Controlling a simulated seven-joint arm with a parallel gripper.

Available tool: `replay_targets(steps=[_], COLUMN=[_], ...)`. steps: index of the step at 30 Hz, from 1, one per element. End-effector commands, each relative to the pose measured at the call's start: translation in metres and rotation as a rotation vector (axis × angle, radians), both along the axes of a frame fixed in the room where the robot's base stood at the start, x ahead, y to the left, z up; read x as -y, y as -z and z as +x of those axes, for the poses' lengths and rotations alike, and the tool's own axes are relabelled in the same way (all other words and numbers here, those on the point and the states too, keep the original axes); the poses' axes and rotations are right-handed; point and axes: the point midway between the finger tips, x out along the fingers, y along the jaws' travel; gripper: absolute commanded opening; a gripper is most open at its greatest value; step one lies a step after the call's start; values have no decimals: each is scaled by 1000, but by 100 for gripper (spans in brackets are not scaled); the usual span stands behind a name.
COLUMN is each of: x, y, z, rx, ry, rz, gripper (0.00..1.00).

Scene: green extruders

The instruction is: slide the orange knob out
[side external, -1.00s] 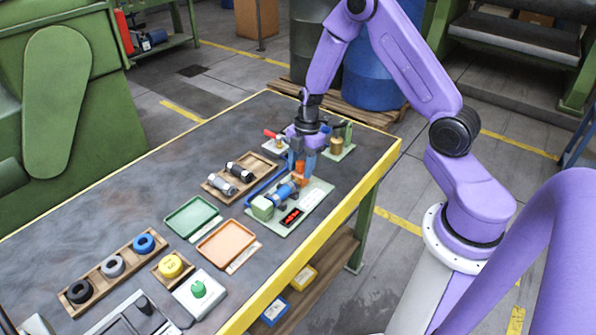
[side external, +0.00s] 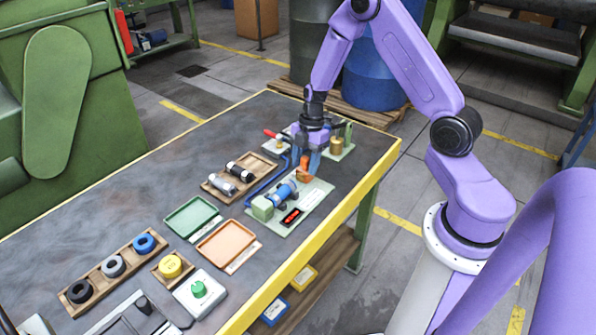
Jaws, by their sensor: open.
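The orange knob (side external: 304,172) shows as a small orange block at the far end of a pale green baseplate (side external: 312,199), beyond a blue cylinder (side external: 281,194). My gripper (side external: 306,160) points down over that end of the baseplate. Its bluish fingers are open, and the knob shows low between and just in front of them. The fingers hide part of the knob. I cannot tell whether a finger touches it.
A red display (side external: 291,216) and a green block (side external: 262,208) share the baseplate. A wooden tray (side external: 212,189) with grey and black cylinders lies to the left. A fixture with a brass cylinder (side external: 336,146) stands close behind my gripper. Green (side external: 192,217) and orange (side external: 226,242) trays lie nearer.

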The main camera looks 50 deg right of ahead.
Motion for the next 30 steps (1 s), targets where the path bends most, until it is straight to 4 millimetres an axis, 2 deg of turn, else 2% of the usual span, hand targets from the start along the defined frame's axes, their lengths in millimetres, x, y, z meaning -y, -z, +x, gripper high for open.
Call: replay_targets(steps=[18, 26, 30], x=[0, 0, 0], y=[-39, -47, -57], z=[0, 0, 1], rx=[2, 0, 2], ry=[-1, 0, -2], rz=[0, 0, 0], gripper=[51, 51, 51])
